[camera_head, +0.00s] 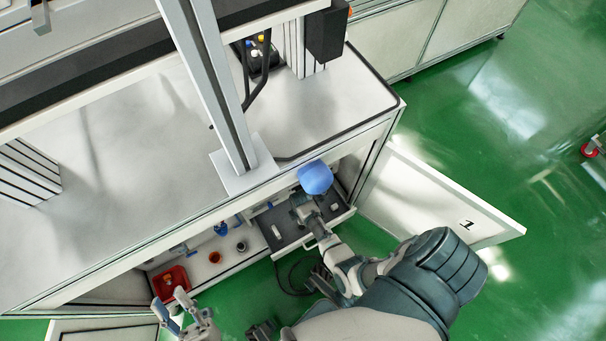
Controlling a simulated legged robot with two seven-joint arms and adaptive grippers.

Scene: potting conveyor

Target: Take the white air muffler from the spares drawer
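The spares drawer (289,243) is pulled out of the cabinet below the bench, with a grey inside. A small white piece (276,231) lies in its left part and looks like the air muffler, but it is too small to be sure. Another small pale piece (335,207) shows at its right side. My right arm reaches in from the lower right, and my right gripper (302,208) is over the drawer; its fingers are too small and covered to read. My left gripper (171,305) is low at the left, fingers apart and empty, near the red bin.
A rounded blue object (315,177) is right beside my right gripper. A red bin (183,276), an orange cup (214,257) and a dark ring (241,246) are on the cabinet floor left of the drawer. An open cabinet door (425,190) stands at the right. The benchtop overhangs the drawer.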

